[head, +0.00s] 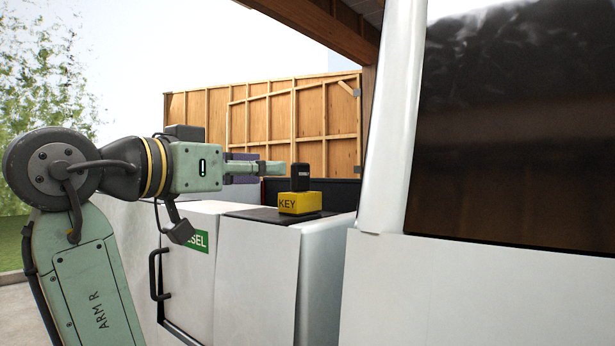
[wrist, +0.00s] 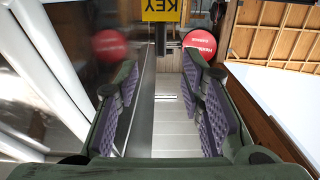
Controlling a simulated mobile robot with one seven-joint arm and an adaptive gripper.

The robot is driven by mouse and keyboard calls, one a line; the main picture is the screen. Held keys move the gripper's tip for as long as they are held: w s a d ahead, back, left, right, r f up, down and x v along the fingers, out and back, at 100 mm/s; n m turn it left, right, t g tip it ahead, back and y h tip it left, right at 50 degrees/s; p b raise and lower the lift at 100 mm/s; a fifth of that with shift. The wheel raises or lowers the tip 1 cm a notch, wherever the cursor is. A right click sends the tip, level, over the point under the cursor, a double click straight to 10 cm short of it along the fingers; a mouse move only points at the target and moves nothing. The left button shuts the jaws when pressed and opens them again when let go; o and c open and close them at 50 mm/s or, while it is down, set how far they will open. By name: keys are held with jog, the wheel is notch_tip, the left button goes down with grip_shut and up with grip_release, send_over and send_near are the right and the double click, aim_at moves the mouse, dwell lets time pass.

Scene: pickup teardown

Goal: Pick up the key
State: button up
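A small black block (head: 300,176), which looks like the key, stands upright on a yellow block marked KEY (head: 300,203). The yellow block sits on a dark surface on top of the white truck side. In the wrist view the yellow block (wrist: 162,10) appears upside down at the top edge, with the dark key (wrist: 161,36) just below it. My gripper (head: 282,168) points right, level with the black block and a little to its left in the head view. In the wrist view its padded fingers (wrist: 160,78) are spread apart with nothing between them.
The white truck side panel (head: 256,275) with a black handle (head: 156,274) lies below my gripper. A white pillar and dark window (head: 510,120) stand at the right. Round red things (wrist: 199,44) show beyond the fingers. A wooden wall (head: 280,120) is behind.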

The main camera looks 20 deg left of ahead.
aim_at(292, 168)
jog(key=p+x, duration=0.4)
jog(key=x, duration=0.6)
jog(key=shift+s, duration=0.1)
jog(key=shift+c, duration=0.3)
grip_shut()
